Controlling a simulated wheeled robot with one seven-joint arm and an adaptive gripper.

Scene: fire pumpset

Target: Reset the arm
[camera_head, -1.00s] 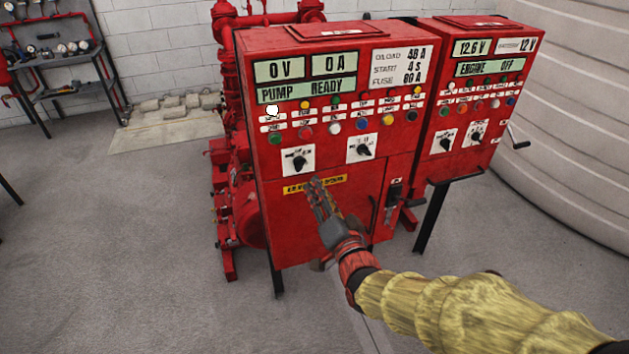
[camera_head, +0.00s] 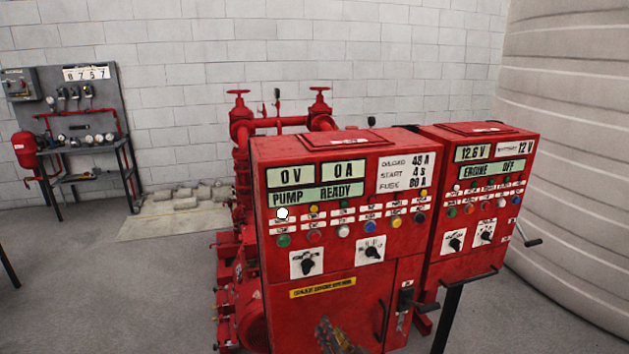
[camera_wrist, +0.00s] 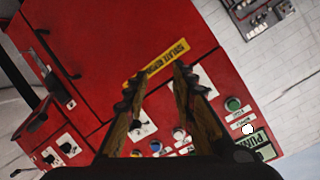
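My gripper (camera_head: 330,338) shows at the bottom edge of the head view, in front of the lower part of the red pump control panel (camera_head: 385,280). Only its tip is in that view; the rest of the arm is out of frame. In the wrist view my gripper (camera_wrist: 156,82) has its two fingers apart with nothing between them. The red panel and its yellow label (camera_wrist: 157,62) lie beyond the fingertips. The panel displays read 0 V, 0 A and PUMP READY.
A second red engine panel (camera_head: 480,200) stands at the right, beside a large ribbed tank (camera_head: 570,150). Red pipes with valves (camera_head: 280,120) rise behind the panels. A grey board with gauges (camera_head: 75,110) stands at the far left. The floor (camera_head: 110,290) at left is clear.

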